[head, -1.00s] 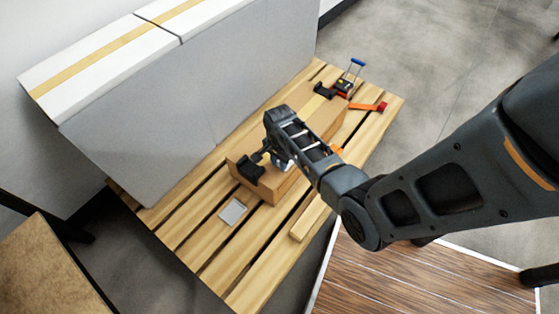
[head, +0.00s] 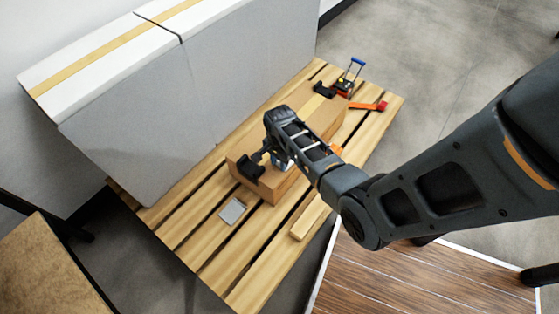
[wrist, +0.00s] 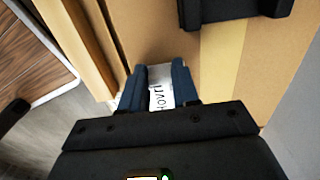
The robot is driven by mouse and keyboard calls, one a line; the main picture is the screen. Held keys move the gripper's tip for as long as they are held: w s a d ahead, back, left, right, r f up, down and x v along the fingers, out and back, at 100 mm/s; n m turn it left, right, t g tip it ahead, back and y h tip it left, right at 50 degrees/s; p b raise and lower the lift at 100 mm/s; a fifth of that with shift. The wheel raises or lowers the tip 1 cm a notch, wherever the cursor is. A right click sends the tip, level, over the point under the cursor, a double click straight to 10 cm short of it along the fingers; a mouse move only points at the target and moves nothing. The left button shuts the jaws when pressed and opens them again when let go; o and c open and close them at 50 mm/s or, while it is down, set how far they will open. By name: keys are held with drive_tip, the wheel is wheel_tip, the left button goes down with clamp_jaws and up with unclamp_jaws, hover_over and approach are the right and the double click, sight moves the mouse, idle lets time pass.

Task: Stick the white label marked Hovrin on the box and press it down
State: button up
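The cardboard box (head: 326,116) lies on a slatted wooden pallet (head: 190,225). My gripper (head: 280,161) is low at the near end of the box, partly hidden by my wrist. In the wrist view its two blue fingers (wrist: 159,72) stand apart over the box near its edge. The white label (wrist: 158,94) shows between them, with dark letters reading "Hovri", the end hidden. I cannot tell whether the fingers grip the label or whether it touches the box.
A grey flat plate (head: 233,211) lies on the slats. A tape dispenser (head: 347,84) and an orange-red tool (head: 368,106) are beyond the box.

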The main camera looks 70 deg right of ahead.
drive_tip(key=o, duration=0.5)
drive_tip(key=shift+c, duration=0.2)
drive_tip(key=shift+r, duration=0.2)
wheel_tip(320, 180, up, 7)
drive_tip(key=p, duration=0.7)
drive_tip(key=shift+f, duration=0.2)
